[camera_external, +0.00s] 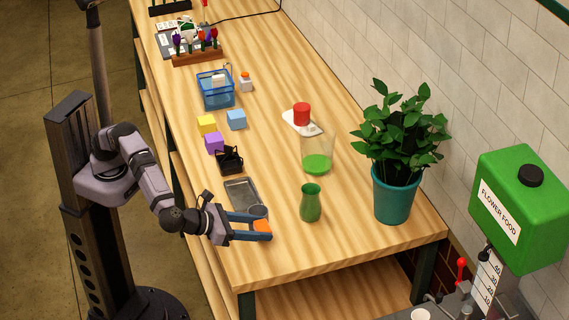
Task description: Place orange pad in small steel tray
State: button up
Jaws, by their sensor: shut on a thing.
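The orange pad (262,226) is between the blue fingers of my gripper (265,228), near the front edge of the table. My gripper is shut on it, and the fingers hide part of it. The small steel tray (240,192) is a grey, shallow rectangle lying flat on the table, just behind my gripper. The pad is in front of the tray, toward the near edge. I cannot tell how high the pad is above the table.
A dark grey round cup (258,211) is right beside my fingers. A green vase (310,203) and a glass with green contents (317,160) stand to the right. A black holder (229,160) and a purple block (214,142) are behind the tray. A potted plant (393,195) stands at the right edge.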

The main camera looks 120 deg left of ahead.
jog(key=shift+a, duration=0.25)
jog(key=a+r+n+y, duration=0.1)
jog(key=a+r, duration=0.5)
jog(key=r, duration=0.1)
jog(key=n+g+y+p, duration=0.1)
jog(key=n+g+y, duration=0.1)
jog(key=n+g, duration=0.15)
send_over(239, 200)
notch_tip(239, 200, down, 6)
jog(key=shift+f+g, duration=0.2)
jog(key=shift+g, duration=0.25)
jog(key=shift+f, duration=0.1)
jog(key=shift+f+p, duration=0.4)
jog(key=shift+f, duration=4.45)
jog(key=shift+f, duration=0.15)
